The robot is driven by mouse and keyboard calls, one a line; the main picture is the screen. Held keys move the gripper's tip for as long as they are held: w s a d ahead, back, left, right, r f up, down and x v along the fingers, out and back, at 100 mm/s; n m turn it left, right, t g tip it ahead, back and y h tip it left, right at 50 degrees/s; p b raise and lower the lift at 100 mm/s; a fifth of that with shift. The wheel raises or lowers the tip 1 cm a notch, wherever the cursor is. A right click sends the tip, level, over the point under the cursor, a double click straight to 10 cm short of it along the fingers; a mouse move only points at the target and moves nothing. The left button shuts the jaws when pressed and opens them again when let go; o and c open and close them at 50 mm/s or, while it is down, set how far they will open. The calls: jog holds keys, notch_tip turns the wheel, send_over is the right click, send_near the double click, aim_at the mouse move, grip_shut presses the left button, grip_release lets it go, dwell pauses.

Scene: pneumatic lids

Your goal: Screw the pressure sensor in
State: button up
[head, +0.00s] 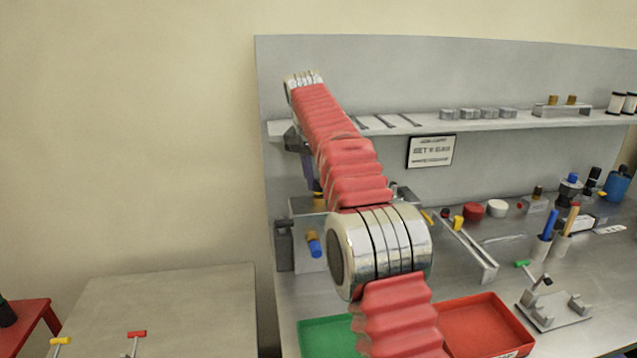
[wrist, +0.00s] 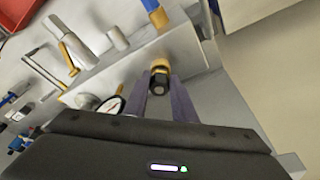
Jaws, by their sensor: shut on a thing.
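In the wrist view, my gripper (wrist: 161,84) is shut on a small black part with a brass collar (wrist: 160,66), which looks like the pressure sensor. The part sits between the fingertips, against or just over the edge of a grey metal block (wrist: 180,52); whether its thread is in a hole cannot be told. In the head view, my gripper (head: 309,172) points down over the block (head: 300,207), with a bit of brass at its tips. A blue part with a brass end (head: 314,243) is on the block's front; it also shows in the wrist view (wrist: 155,12).
A round dial gauge (wrist: 112,106) stands close beside the fingers. A shelf (head: 430,125) runs behind my arm. A green tray (head: 325,337) and a red tray (head: 520,335) lie at the bench front. A grey rail (head: 470,250) lies to the right.

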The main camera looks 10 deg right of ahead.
dwell(0.4)
jog(key=shift+w+a+m+g+h, duration=0.1)
jog(key=shift+m+g+h, duration=0.1)
jog(key=shift+m, duration=0.9)
jog(key=shift+w+m+g+h, duration=0.1)
jog(key=shift+m+h, duration=0.1)
jog(key=shift+m, duration=0.9)
jog(key=o, duration=1.1)
jog(key=shift+s, duration=0.1)
jog(key=shift+c, duration=0.8)
jog(key=n, duration=0.4)
jog(key=n+y, duration=0.1)
jog(key=n, duration=0.1)
jog(key=shift+s+d+t, duration=0.15)
jog(key=shift+d+t, duration=0.1)
jog(key=shift+t, duration=0.15)
jog(key=shift+n+y, duration=0.3)
jog(key=shift+n, duration=0.8)
